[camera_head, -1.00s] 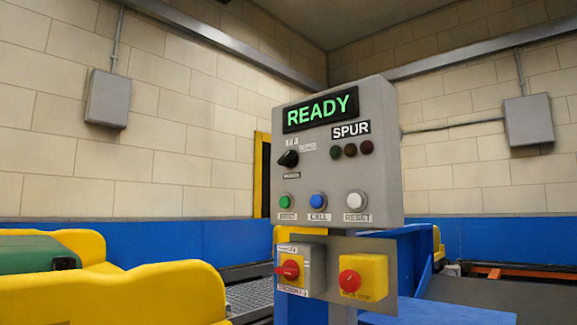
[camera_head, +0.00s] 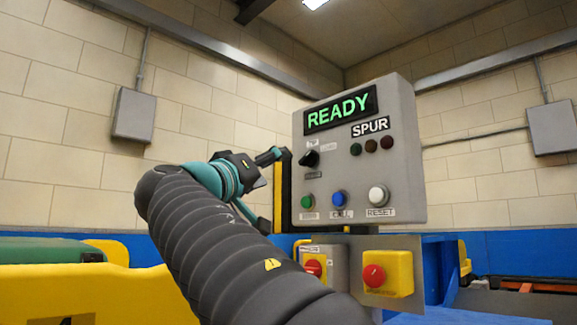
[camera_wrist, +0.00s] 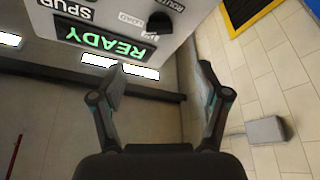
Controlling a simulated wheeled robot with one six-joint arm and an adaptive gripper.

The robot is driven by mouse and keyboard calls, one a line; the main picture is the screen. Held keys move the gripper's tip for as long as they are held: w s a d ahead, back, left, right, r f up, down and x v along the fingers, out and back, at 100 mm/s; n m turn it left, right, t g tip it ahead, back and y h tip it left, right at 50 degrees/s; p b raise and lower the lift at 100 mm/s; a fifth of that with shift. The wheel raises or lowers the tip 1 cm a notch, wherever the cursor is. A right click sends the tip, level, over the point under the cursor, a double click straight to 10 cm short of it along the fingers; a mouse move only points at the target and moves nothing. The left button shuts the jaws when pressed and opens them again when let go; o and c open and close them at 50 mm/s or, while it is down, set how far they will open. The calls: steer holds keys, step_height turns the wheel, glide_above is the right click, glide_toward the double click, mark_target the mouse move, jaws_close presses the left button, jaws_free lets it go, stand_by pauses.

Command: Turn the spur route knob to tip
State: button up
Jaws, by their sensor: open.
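The spur route knob (camera_head: 311,159) is a small black rotary knob on the grey control panel (camera_head: 405,155), below the lit READY display (camera_head: 342,108). Small labels surround it; which one it points at is too small to tell. In the wrist view the black knob (camera_wrist: 159,22) shows upside down at the top, between LOAD and ROUTE labels. My gripper (camera_head: 282,154) is just left of the panel, near the knob's height. In the wrist view my gripper (camera_wrist: 162,70) has its two fingers wide apart and empty, with the knob beyond the tips, apart from them.
Green (camera_head: 307,201), blue (camera_head: 339,199) and white (camera_head: 378,195) buttons sit below the knob. Yellow conveyor guards (camera_head: 50,290) stand at left. A wall box (camera_head: 133,115) hangs behind.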

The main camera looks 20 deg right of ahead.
mark_target(305, 158)
steer(key=p+x, duration=0.3)
steer(key=x, duration=1)
steer(key=shift+d+r+p, duration=0.2)
steer(key=shift+d+p, duration=0.1)
steer(key=c, duration=1.2)
